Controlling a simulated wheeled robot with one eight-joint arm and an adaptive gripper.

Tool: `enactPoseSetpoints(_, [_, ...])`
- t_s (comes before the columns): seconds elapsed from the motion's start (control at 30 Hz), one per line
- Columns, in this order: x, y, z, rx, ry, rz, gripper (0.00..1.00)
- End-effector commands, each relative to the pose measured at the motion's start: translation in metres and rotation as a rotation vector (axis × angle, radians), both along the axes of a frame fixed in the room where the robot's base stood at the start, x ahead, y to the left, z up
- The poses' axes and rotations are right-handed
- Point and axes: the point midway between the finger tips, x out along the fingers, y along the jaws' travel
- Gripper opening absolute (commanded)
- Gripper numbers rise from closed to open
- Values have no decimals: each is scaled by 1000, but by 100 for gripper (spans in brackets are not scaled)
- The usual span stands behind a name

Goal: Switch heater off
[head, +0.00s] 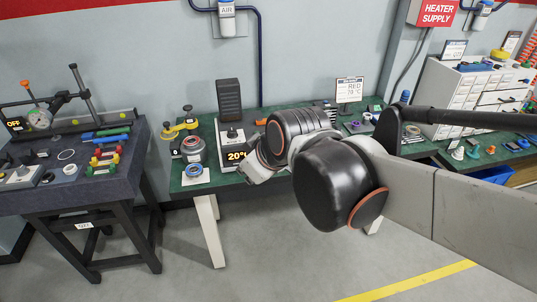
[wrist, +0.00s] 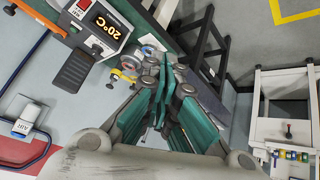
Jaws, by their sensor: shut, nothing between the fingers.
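A white unit with a "20°C" display (head: 236,155) and a black knob on top stands on the green bench, partly hidden by my arm. It also shows in the wrist view (wrist: 118,45), with a lit display and a red part near the top edge. A black upright slab (head: 229,100) stands behind it. A red "HEATER SUPPLY" sign (head: 437,12) is on the wall at upper right; no switch position can be read there. My gripper (wrist: 163,68) is shut and empty, beside the unit in the wrist view. Its fingers are not clear in the head view.
Yellow-handled clamp (head: 180,127) and a metal cylinder (head: 192,149) stand left of the unit. A dark table (head: 60,197) with tools is at left. White drawers (head: 450,95) stand at right. Floor in front is clear.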

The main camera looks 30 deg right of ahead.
Motion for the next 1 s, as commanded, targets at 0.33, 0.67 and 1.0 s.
enactPoseSetpoints(0.33, [110,-17,-44,-294,-131,441,0])
enactPoseSetpoints(0.67, [165,-98,-155,-670,-265,768,0])
enactPoseSetpoints(1.0, [179,-164,-241,-1019,-338,986,0])
